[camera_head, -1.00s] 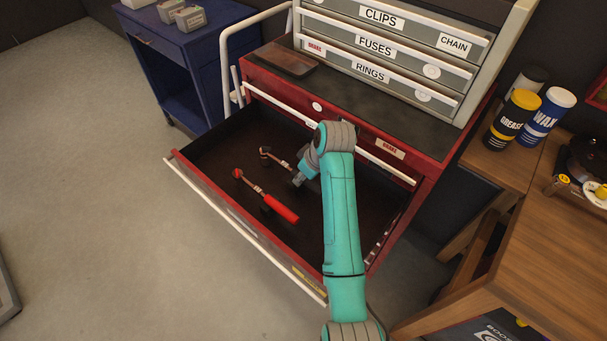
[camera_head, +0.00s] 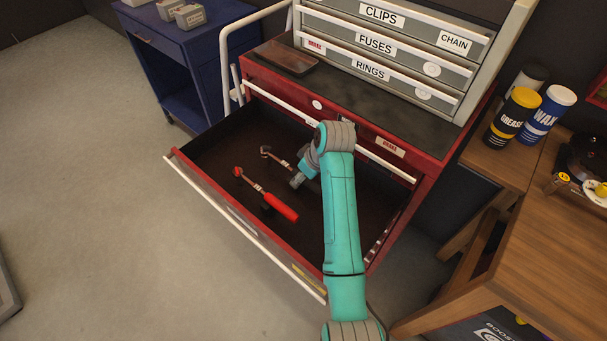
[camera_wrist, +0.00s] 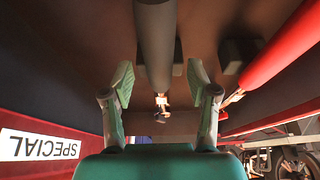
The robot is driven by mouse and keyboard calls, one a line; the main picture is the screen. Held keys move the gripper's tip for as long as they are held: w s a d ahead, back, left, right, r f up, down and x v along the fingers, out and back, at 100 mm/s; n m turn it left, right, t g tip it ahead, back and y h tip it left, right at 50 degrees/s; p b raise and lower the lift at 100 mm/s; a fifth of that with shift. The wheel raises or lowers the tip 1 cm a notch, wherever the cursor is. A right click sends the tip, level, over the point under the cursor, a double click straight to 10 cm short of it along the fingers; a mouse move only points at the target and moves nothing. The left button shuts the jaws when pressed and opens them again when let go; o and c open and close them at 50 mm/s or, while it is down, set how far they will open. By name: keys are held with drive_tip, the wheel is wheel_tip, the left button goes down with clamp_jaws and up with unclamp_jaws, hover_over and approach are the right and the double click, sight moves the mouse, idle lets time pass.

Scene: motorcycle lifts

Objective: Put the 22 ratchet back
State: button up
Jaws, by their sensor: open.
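A ratchet with a dark grey handle (camera_wrist: 157,40) lies in the open red drawer (camera_head: 190,163). In the head view its head end (camera_head: 266,151) shows to the left of my wrist, and the arm hides its handle. A ratchet with a red handle (camera_head: 281,208) lies nearer the drawer's front; it also shows at the right in the wrist view (camera_wrist: 280,50). Both carry small tags, too small to read. My gripper (camera_wrist: 160,78) is open over the grey handle, which shows between its fingers. I cannot tell whether they touch it.
Dark support blocks (camera_wrist: 240,50) sit by the handles. The drawer walls surround my gripper, and a SPECIAL label (camera_wrist: 40,146) shows on one. Grey small drawers (camera_head: 385,45) stand above the cabinet. A wooden bench (camera_head: 530,230) with cans is at right, a blue cart (camera_head: 180,60) at left.

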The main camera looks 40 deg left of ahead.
drive_tip(key=v, duration=1.2)
drive_tip(key=shift+a, duration=0.1)
